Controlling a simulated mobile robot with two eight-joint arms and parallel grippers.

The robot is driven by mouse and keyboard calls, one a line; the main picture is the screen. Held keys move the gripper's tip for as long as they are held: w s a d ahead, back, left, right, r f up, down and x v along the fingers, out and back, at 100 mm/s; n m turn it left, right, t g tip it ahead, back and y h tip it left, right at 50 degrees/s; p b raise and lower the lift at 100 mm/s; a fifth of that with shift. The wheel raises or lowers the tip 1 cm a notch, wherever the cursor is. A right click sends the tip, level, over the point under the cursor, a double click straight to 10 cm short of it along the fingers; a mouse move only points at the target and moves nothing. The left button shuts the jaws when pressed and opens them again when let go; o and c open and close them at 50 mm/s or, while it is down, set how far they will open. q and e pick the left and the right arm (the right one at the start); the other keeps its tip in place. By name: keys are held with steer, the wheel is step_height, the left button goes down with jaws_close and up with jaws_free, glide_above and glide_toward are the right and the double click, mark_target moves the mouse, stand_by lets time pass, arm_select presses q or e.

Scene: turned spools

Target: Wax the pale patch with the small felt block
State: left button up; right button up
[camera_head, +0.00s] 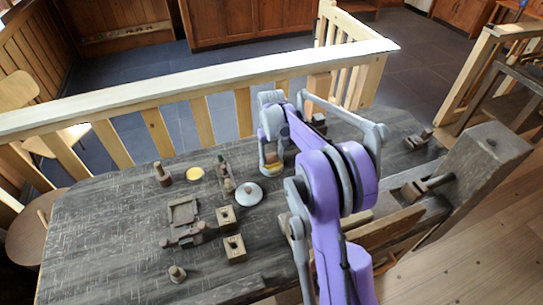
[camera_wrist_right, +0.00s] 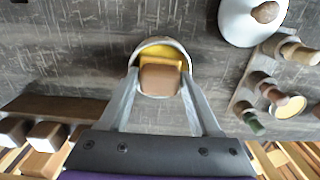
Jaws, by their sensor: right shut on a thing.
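My right gripper (camera_wrist_right: 160,82) is shut on a small brown block (camera_wrist_right: 160,80), which also shows between the fingers in the camera_head view (camera_head: 272,158). Yellow material (camera_wrist_right: 158,52) shows along the block's far side, inside the rim of a round tin (camera_wrist_right: 152,41). The block is over or in this tin; I cannot tell whether it touches the yellow. I cannot make out the pale patch for certain. My left gripper is not in view.
A white lid with a wooden knob (camera_head: 248,194) lies beside a rack of small turned pieces (camera_head: 226,178). A round yellow-faced thing (camera_head: 195,174), a dark spool (camera_head: 161,174) and two square wooden blocks (camera_head: 234,250) stand left on the dark bench (camera_head: 110,235). A pale railing (camera_head: 150,96) runs behind.

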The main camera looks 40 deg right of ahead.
mark_target(271, 156)
stand_by(0.5)
steer(key=shift+r+p, duration=1.5)
steer(key=shift+r, duration=2)
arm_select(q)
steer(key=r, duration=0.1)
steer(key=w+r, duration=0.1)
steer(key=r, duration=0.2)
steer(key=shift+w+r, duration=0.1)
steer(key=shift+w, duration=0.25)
arm_select(e)
steer(key=shift+a, duration=0.1)
